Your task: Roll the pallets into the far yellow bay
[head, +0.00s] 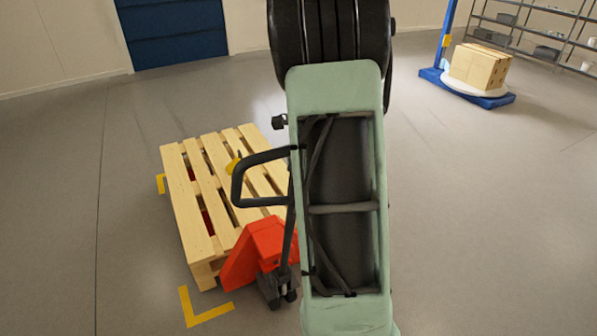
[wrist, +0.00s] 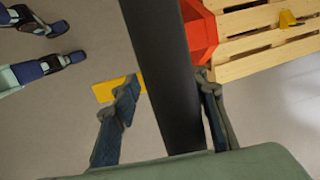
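One wooden pallet (head: 205,190) sits low to the floor on a red pallet jack (head: 262,243), left of my arm. The jack's black loop handle (head: 243,180) stands up over the pallet's near right side, partly behind my arm. My gripper is hidden in the head view. In the wrist view, my gripper's fingers (wrist: 168,85) are spread on either side of a thick dark bar (wrist: 165,50), seemingly the jack's handle, with no clear grip on it. The red jack body (wrist: 197,32) and pallet slats (wrist: 250,65) lie beyond.
Yellow corner marks (head: 205,310) are on the floor around the pallet. A blue machine with a cardboard box (head: 478,66) stands at the back right, before grey shelves (head: 540,25). A blue door (head: 175,35) is at the back left. Open floor lies left and right.

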